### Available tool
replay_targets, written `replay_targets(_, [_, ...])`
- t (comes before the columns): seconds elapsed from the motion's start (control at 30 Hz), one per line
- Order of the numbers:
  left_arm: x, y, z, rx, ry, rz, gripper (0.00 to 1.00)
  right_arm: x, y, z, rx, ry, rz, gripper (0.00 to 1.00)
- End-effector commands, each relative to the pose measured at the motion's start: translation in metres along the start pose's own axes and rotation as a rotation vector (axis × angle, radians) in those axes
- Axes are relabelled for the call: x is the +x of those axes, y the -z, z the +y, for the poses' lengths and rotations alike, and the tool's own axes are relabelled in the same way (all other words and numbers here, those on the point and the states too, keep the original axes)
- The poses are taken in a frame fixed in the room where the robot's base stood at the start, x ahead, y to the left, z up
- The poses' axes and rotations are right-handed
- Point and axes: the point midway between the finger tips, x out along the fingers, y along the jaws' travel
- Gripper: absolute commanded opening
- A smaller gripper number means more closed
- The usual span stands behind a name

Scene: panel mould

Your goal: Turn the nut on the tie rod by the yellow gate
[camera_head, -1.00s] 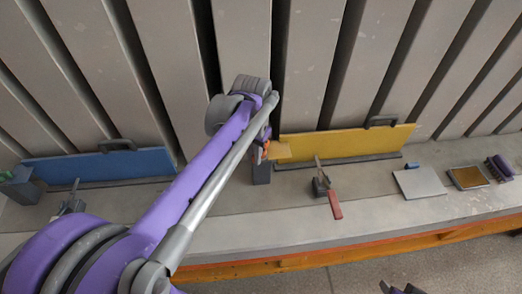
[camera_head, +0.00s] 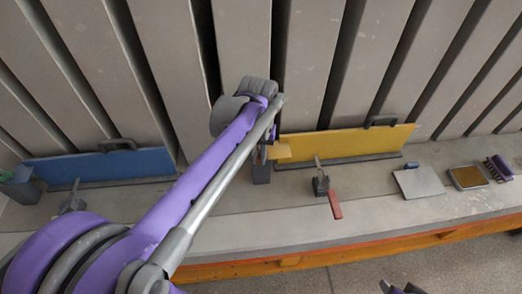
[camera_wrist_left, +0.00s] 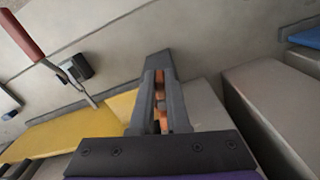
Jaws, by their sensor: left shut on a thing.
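The yellow gate (camera_head: 345,143) stands on the bench right of the middle in the head view and shows at the left in the wrist view (camera_wrist_left: 60,130). My left gripper (camera_wrist_left: 160,88) is at that end, shut on an orange part, which appears to be the nut (camera_wrist_left: 179,116). The fingers hide most of it, and the tie rod is not clearly visible. In the head view my left arm covers the grip. A dark piece at the bottom edge may be my right gripper (camera_head: 400,288); its jaws are unclear.
A clamp with a red handle (camera_head: 335,206) stands in front of the yellow gate. A blue gate (camera_head: 100,164) is at the left. A trowel-like plate (camera_head: 418,182), a brown pad (camera_head: 467,177) and a brush (camera_head: 499,168) lie at the right. Grey ribs stand behind.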

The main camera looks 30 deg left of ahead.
Motion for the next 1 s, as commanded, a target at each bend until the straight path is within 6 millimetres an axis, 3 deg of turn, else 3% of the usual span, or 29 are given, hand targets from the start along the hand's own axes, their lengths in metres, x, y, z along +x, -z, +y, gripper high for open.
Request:
replay_targets(0.2, [0.001, 0.000, 0.007, -0.203, 0.000, -0.001, 0.00, 0.000, 0.001, 0.000, 0.000, 0.000, 0.000, 0.50])
replay_targets(0.53, [0.001, 0.000, 0.009, -0.232, 0.000, -0.001, 0.00, 0.000, 0.000, 0.000, 0.000, 0.000, 0.000, 0.50])
replay_targets(0.8, [0.001, 0.004, 0.017, -0.488, 0.000, -0.001, 0.00, -0.001, 0.001, 0.000, 0.000, 0.000, 0.001, 0.50])
replay_targets(1.0, [0.001, 0.004, 0.018, -0.521, 0.000, -0.001, 0.00, -0.001, 0.001, 0.000, 0.000, 0.000, 0.001, 0.50])
